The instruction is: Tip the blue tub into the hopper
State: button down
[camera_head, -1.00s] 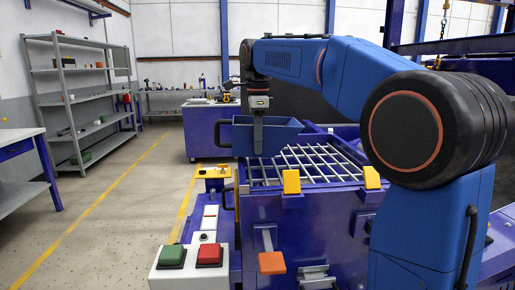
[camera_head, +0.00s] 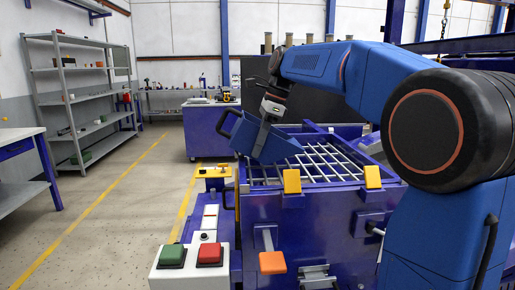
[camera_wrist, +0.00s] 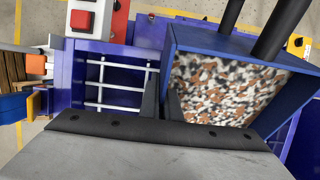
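The blue tub (camera_head: 270,143) hangs over the hopper, tilted with its right end low and its left end, with a handle, raised. The wrist view shows the tub (camera_wrist: 297,103) holding a mix of brown, white and black pieces. My gripper (camera_head: 263,132) is shut on the tub's side wall; its fingers (camera_wrist: 161,102) straddle the wall in the wrist view. The purple hopper (camera_head: 320,215) stands below, with a white bar grid (camera_head: 318,163) across its open top. The grid (camera_wrist: 112,82) looks clear of pieces where it shows. Whether the tub touches the grid I cannot tell.
Yellow clips (camera_head: 292,181) stand on the hopper's front rim. A control box (camera_head: 190,262) with green and red buttons is at front left. A grey shelf (camera_head: 85,100) stands at far left. The floor (camera_head: 110,210) between is clear.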

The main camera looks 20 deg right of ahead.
jog(key=shift+r, duration=0.1)
dwell(0.5)
jog(key=shift+d+r+y, duration=0.25)
jog(key=shift+r+y, duration=0.65)
jog(key=shift+r, duration=0.3)
jog(key=shift+s+d+r+t+y, duration=0.1)
jog(key=shift+d+r+t+y, duration=0.15)
jog(key=shift+r+y, duration=0.3)
jog(key=shift+s+d+r+t+y, duration=0.1)
jog(key=shift+d+r+t+y, duration=0.1)
jog(key=shift+r+y, duration=0.3)
jog(key=shift+r, duration=0.1)
jog(key=shift+s+d+r+y, duration=0.1)
jog(key=shift+d+r+y, duration=0.55)
jog(key=shift+r+y, duration=0.3)
jog(key=shift+r, duration=0.1)
jog(key=shift+s+d+r+t+y, duration=0.15)
jog(key=shift+d+r+t+y, duration=0.2)
jog(key=shift+d+r+y, duration=0.5)
